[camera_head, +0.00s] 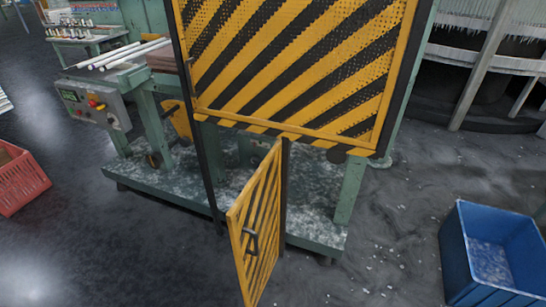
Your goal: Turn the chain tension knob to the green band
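A green machine frame (350,190) stands on a green base plate (150,190) strewn with pale bits. A small yellow-and-black striped door (262,225) with a black handle (250,241) hangs open toward me, low on the machine. The space behind it is partly visible, with a small part (258,150) under the upper guard that is too small to make out. I cannot identify the chain tension knob or a green band for certain. My gripper is not in view.
A large striped mesh guard (290,65) covers the machine's upper front. A grey control box (92,105) with red and yellow buttons is at left. A red crate (22,182) and a blue bin (490,255) stand on the floor.

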